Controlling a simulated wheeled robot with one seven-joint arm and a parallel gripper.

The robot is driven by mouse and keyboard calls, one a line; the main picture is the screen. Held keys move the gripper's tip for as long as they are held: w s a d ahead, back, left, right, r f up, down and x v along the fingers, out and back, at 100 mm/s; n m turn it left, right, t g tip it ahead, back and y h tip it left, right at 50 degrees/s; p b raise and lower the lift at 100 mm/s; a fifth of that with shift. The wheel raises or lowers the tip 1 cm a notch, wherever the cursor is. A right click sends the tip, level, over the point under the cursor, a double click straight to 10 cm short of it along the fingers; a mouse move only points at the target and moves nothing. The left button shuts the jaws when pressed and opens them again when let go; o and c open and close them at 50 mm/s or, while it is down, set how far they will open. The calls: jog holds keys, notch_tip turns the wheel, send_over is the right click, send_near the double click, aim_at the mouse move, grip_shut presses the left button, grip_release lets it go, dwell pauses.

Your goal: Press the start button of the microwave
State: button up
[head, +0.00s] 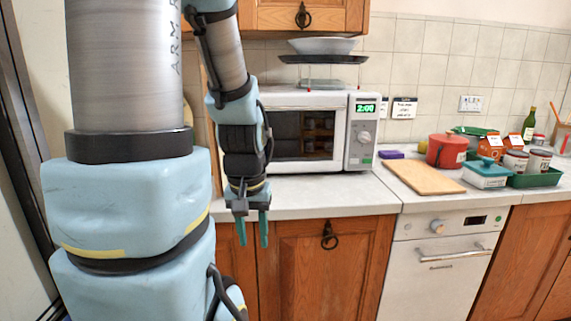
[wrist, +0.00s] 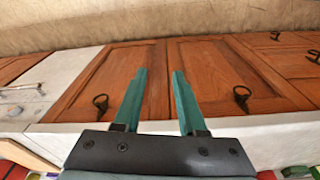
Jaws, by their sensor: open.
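The white microwave (head: 347,130) stands on the counter with its door shut. Its control panel (head: 362,133) is on the right, with a green display (head: 366,108) reading about 2:00, a round knob and a small green spot low on the panel, which may be the start button (head: 365,161). My gripper (head: 252,228) hangs pointing down in front of the counter edge, left of and below the panel, apart from the microwave. In the wrist view my gripper (wrist: 158,85) is open, with two teal fingers apart and nothing between them. The microwave does not show in the wrist view.
A scale-like stand with a bowl (head: 323,46) sits on top of the microwave. A cutting board (head: 422,176), red pot (head: 446,151), teal-lidded dish (head: 486,172) and green tray (head: 535,178) are to the right. Counter (head: 330,188) in front of the microwave is clear.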

grip_shut()
dwell(1.0)
